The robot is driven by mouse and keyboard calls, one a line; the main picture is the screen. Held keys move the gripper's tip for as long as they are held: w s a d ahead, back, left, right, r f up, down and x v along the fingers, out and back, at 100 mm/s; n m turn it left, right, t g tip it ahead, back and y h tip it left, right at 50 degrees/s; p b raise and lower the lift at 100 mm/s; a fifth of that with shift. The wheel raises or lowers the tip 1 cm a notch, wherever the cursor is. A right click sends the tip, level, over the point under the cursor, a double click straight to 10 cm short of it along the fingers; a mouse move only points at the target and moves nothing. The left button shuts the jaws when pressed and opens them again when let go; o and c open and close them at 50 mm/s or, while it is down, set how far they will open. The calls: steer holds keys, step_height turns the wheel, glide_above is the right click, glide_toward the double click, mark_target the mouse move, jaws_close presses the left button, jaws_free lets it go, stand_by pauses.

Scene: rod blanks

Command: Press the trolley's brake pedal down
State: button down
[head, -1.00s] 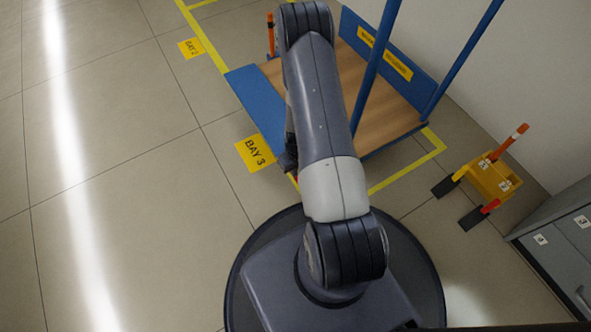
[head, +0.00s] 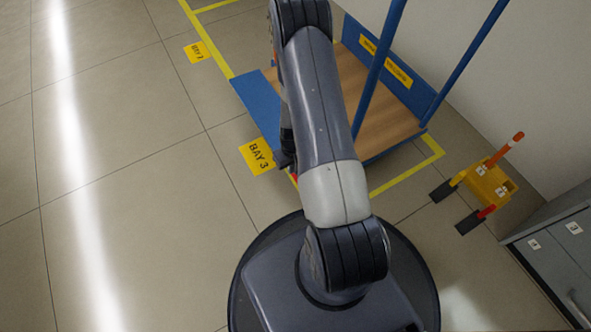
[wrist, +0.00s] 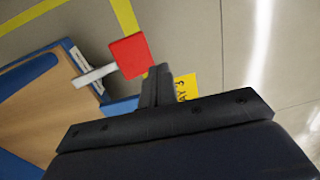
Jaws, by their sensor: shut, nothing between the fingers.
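The trolley has a wooden deck (head: 385,115) and blue frame (head: 258,105), and stands in a yellow-lined bay. It also shows at the left of the wrist view (wrist: 45,110). Its red brake pedal (wrist: 131,56) sits on a short pale lever (wrist: 93,76) at the trolley's edge. In the head view only a sliver of red (head: 294,177) shows beside my arm. My gripper (wrist: 159,74) is shut and empty, its fingertips just right of the pedal in the wrist view. I cannot tell whether they touch it. My arm mostly hides the gripper in the head view.
Blue handle posts (head: 379,68) rise from the trolley. A yellow box (head: 487,187) with rods stands at right, near a grey drawer cabinet (head: 555,255). A yellow BAY 3 label (head: 257,157) lies on the floor. The floor at left is clear.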

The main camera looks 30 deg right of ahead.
step_height(320, 180, up, 6)
steer(key=a+p, duration=0.2)
steer(key=shift+r, duration=0.15)
stand_by(0.4)
steer(key=d+f+b, duration=0.1)
steer(key=f, duration=0.1)
steer(key=d+f+b, duration=0.1)
steer(key=f, duration=0.2)
steer(key=d+f+b, duration=0.1)
steer(key=f, duration=0.2)
steer(key=shift+d+f, duration=0.25)
steer(key=shift+d, duration=0.1)
steer(key=shift+d+y, duration=0.4)
steer(key=shift+d, duration=0.55)
steer(key=shift+w+d, duration=0.1)
steer(key=shift+d+r+y, duration=0.2)
steer(key=shift+r+y, duration=0.35)
steer(key=shift+y, duration=0.05)
